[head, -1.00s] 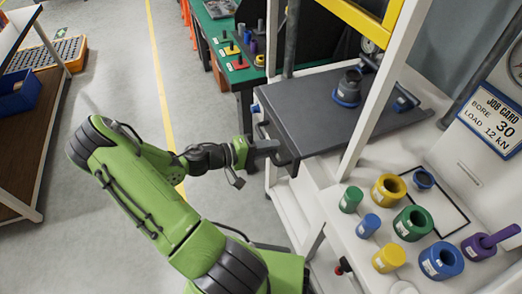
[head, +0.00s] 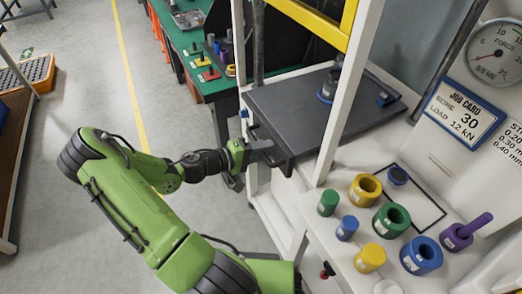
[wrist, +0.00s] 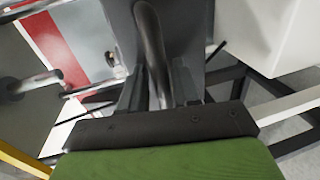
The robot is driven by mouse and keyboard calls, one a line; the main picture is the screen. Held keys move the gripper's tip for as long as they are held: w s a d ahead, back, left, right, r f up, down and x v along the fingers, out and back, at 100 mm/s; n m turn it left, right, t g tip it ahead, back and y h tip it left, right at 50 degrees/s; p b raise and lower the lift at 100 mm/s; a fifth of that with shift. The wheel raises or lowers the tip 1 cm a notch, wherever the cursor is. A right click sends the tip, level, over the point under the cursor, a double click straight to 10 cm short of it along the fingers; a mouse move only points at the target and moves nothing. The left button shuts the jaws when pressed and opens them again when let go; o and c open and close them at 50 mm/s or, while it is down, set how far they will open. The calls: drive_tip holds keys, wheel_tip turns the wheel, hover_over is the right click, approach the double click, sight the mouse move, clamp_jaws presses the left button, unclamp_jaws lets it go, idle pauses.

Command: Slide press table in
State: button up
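The press table (head: 292,108) is a flat dark grey slab on the white press frame, with a dark bar handle (head: 285,163) along its near-left edge. In the wrist view the handle (wrist: 152,45) is a curved dark bar running between my two fingers. My gripper (head: 262,152) is at the handle, with a finger on each side of it, and looks shut on it. A grey and blue fixture (head: 327,88) stands on the table, beside a white upright.
A white shelf (head: 325,235) at the right holds several coloured rings and plugs. White uprights (head: 349,90) and a yellow crossbar (head: 318,22) frame the table. A green bench (head: 212,85) stands behind.

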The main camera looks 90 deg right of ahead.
drive_tip(key=shift+o, duration=0.3)
drive_tip(key=shift+s, duration=0.1)
drive_tip(key=p+v, duration=0.2)
drive_tip(key=v, duration=1.3)
drive_tip(key=shift+w+r, duration=0.15)
drive_tip(key=shift+w, duration=0.25)
drive_tip(key=shift+s+a+y, duration=0.1)
drive_tip(key=shift+a+y, duration=0.05)
drive_tip(key=shift+y, duration=0.15)
